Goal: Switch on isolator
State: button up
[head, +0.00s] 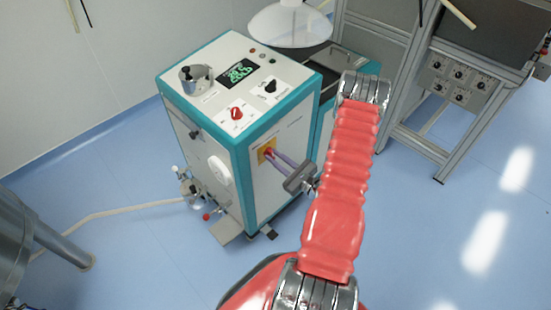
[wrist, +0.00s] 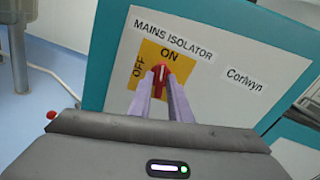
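The red isolator knob (wrist: 160,71) sits on a yellow plate (wrist: 151,58) marked ON at the top and OFF at the left, under the words MAINS ISOLATOR. Its pale mark points up, roughly toward ON. My gripper (wrist: 161,80) has its two purple fingers on either side of the knob, and they appear shut on its handle. In the head view my gripper (head: 272,156) reaches the yellow plate (head: 266,150) on the cabinet's front side, and the fingers hide most of the knob.
The teal and white cabinet (head: 285,182) has a top panel with another red knob (head: 237,113), a black knob (head: 271,86) and a green display (head: 238,72). Fittings and a pipe (head: 130,209) lie at its left. A metal frame (head: 420,140) stands to the right; blue floor lies between.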

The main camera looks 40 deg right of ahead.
grip_shut()
jog(key=shift+m, duration=1.5)
jog(key=shift+o, duration=1.7)
grip_release()
jog(key=shift+s, duration=0.1)
